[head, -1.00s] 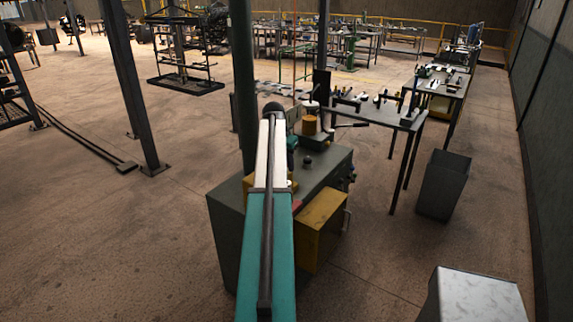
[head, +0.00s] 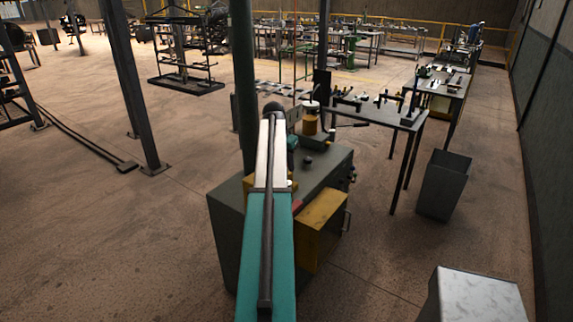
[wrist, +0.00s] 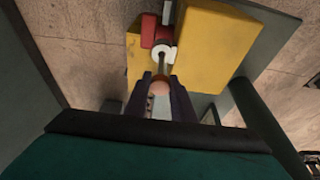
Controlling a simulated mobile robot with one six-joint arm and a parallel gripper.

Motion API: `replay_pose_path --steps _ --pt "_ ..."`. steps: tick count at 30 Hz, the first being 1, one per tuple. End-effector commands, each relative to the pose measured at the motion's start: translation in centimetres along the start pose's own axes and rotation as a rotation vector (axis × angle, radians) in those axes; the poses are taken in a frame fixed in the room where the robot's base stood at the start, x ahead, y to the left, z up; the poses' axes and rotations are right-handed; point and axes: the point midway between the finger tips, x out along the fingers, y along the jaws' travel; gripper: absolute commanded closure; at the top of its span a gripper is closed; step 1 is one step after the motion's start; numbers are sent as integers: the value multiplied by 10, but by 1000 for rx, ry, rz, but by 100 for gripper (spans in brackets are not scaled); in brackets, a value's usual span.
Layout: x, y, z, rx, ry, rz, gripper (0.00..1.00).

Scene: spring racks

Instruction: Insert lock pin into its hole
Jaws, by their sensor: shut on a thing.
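In the wrist view my gripper (wrist: 160,84) is shut around the round, pinkish end of the lock pin (wrist: 160,88). A thin grey shaft runs from between the fingers towards a white ring (wrist: 164,52) beside a red block (wrist: 155,30). I cannot tell whether the shaft's tip is inside the ring or only in front of it. The hole itself is not clearly visible. In the head view my own arm covers the gripper and the pin.
A yellow block (wrist: 208,48) lies close to the right of the ring. In the head view a grey cabinet (head: 233,232) with a yellow box (head: 322,230) stands under my arm. A dark bin (head: 443,185) and a bench (head: 375,112) stand to the right. Open floor lies left.

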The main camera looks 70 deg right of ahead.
Motion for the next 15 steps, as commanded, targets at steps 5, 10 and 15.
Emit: replay_pose_path --steps 5,10,15 --pt "2 0 1 0 0 0 100" --pt "5 0 1 0 0 0 100" --pt "7 0 2 0 0 0 100"
